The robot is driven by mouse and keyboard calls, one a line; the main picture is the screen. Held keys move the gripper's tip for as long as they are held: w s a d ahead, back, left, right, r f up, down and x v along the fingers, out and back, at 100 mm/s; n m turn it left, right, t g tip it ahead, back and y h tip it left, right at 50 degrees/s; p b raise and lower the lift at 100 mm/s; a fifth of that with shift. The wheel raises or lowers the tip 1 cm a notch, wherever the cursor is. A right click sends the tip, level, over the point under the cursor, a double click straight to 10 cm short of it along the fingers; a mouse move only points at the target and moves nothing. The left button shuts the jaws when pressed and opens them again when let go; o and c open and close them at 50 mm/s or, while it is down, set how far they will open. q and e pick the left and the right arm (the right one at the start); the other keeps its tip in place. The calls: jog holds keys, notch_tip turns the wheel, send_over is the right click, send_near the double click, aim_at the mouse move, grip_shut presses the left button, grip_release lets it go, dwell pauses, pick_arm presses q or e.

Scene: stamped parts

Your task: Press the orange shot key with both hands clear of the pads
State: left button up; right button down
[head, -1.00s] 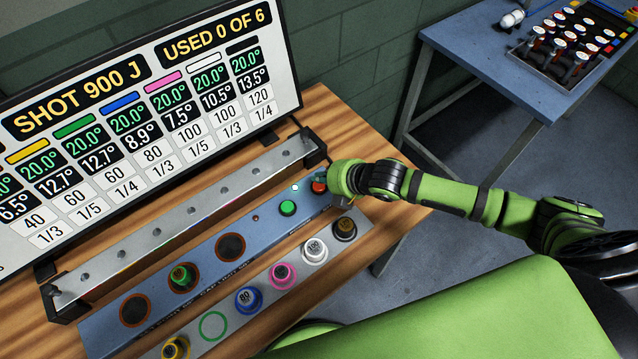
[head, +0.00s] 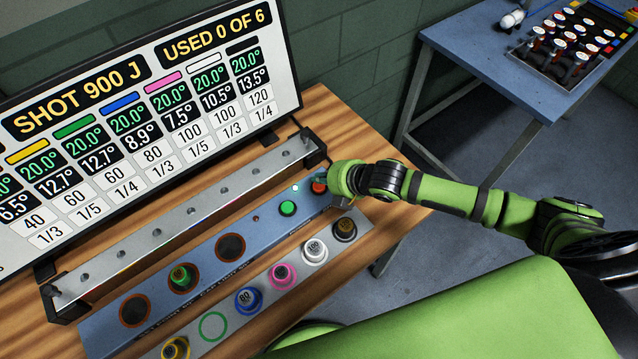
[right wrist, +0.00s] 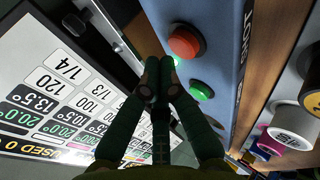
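The orange shot key (head: 319,187) is a round button at the right end of the blue panel (head: 262,226); it also shows in the right wrist view (right wrist: 185,42). My right gripper (head: 322,177) is over that end of the panel, beside the key. In the right wrist view its fingertips (right wrist: 160,68) are together and empty, close to the key; I cannot tell whether they touch it. The pads are dark, rimmed circles: an empty right one (head: 230,247), an empty left one (head: 136,311), and a middle one (head: 182,290) bearing a green-banded piece (head: 181,275). My left gripper is out of view.
A green button (head: 288,208) sits left of the orange key. A small lamp (head: 295,187) glows green. Several coloured pieces, such as the white one (head: 315,248), stand in the front strip, with one empty green ring (head: 213,326). A metal rail (head: 190,217) and display (head: 150,90) stand behind.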

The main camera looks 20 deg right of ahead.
aim_at(321, 187)
jog(key=shift+f, duration=0.4)
jog(key=shift+f+b, duration=0.3)
jog(key=shift+f, duration=0.1)
dwell(0.5)
jog(key=shift+r+p, duration=0.85)
jog(key=shift+p, duration=0.05)
notch_tip(321, 187, up, 5)
jog(key=p, duration=0.5)
dwell(2.0)
